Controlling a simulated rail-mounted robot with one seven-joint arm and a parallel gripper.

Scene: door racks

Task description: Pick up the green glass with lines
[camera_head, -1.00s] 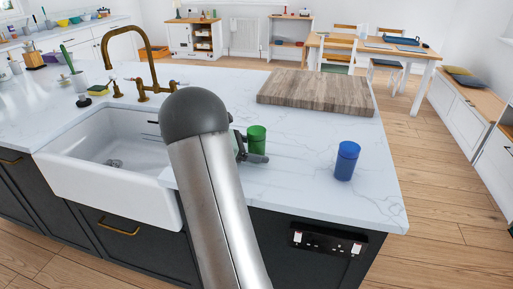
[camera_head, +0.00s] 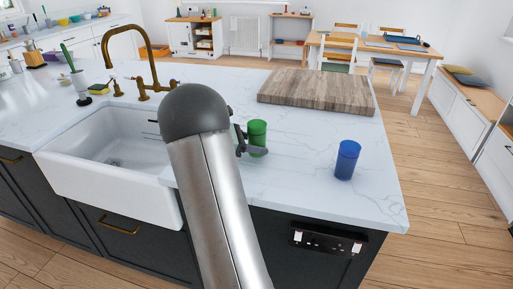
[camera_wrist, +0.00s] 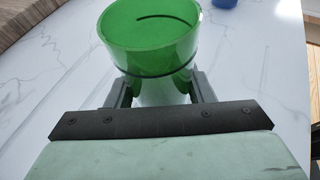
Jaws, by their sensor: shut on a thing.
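The green glass (camera_head: 257,133) is a see-through green tumbler, held upright over the right part of the white marble counter, beside the sink. In the wrist view the green glass (camera_wrist: 150,42) has a dark line around its lower body, and a curved dark line shows inside its rim. My gripper (camera_wrist: 158,92) has one finger on each side of the glass and is shut on it. In the head view my gripper (camera_head: 252,148) is partly hidden behind my arm. The glass looks slightly raised above the counter.
A blue glass (camera_head: 347,160) stands to the right on the marble counter (camera_head: 290,190). A wooden board (camera_head: 316,92) lies behind the green glass. The white sink (camera_head: 100,150) and brass tap (camera_head: 150,75) are to the left. The counter between the glasses is clear.

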